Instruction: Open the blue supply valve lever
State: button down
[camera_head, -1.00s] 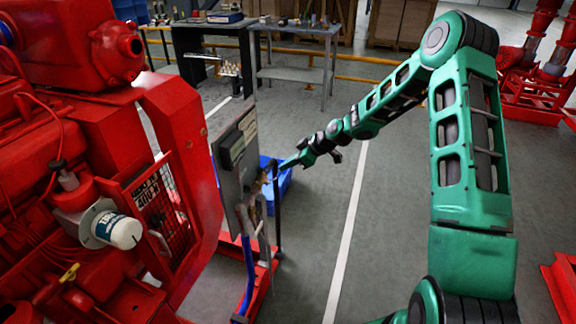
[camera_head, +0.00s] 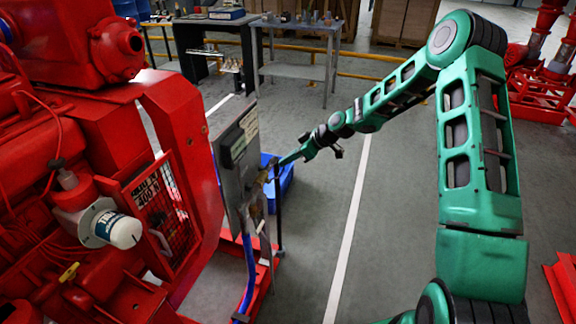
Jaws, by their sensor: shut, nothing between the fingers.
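A brass-coloured valve fitting (camera_head: 261,180) sits at the right side of the grey panel (camera_head: 236,160), beside the red engine. I cannot make out the blue lever clearly; it is small and a blue crate lies behind the same spot. Whether the tip touches the fitting or a lever cannot be told. No object shows held in it.
The red engine (camera_head: 90,150) fills the left. A dark upright post (camera_head: 278,215) and blue hose (camera_head: 247,270) are below. Benches (camera_head: 290,72) stand at the back.

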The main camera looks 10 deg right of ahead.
jog(key=v, duration=1.2)
jog(key=shift+w+a+r, duration=0.25)
jog(key=shift+a+r, duration=0.1)
jog(key=shift+a, duration=0.05)
